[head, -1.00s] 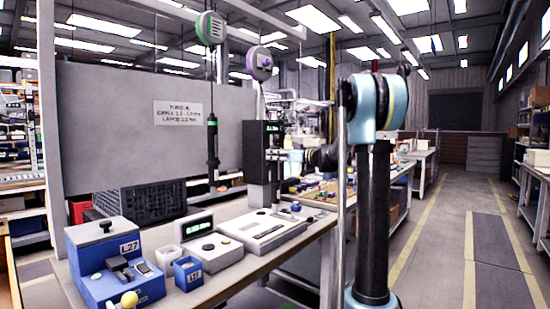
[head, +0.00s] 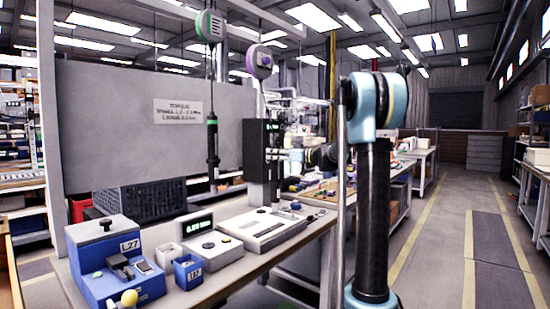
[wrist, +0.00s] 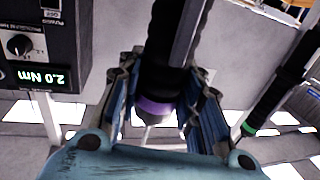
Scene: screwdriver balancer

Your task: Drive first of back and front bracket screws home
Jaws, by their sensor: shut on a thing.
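My gripper (wrist: 168,85) is shut around the black body of a screwdriver with a purple ring (wrist: 153,106) in the wrist view. In the head view this tool is a thin dark upright shape (head: 274,182) beside the torque box, below the purple balancer (head: 260,62). A second screwdriver, with a green ring (head: 212,145), hangs from the green balancer (head: 210,26); it also shows at right in the wrist view (wrist: 275,88). The blue fixture marked L27 (head: 90,270) stands at the bench's near left with small parts on top. I cannot make out the bracket or screws.
The black torque box (wrist: 40,45) reads 2.0 Nm, close left of my gripper. A display (head: 198,224), a flat grey device (head: 265,230), a blue bin (head: 187,271) and a white bin (head: 168,254) stand on the bench. A dark mesh crate (head: 145,202) is behind. The aisle at right is clear.

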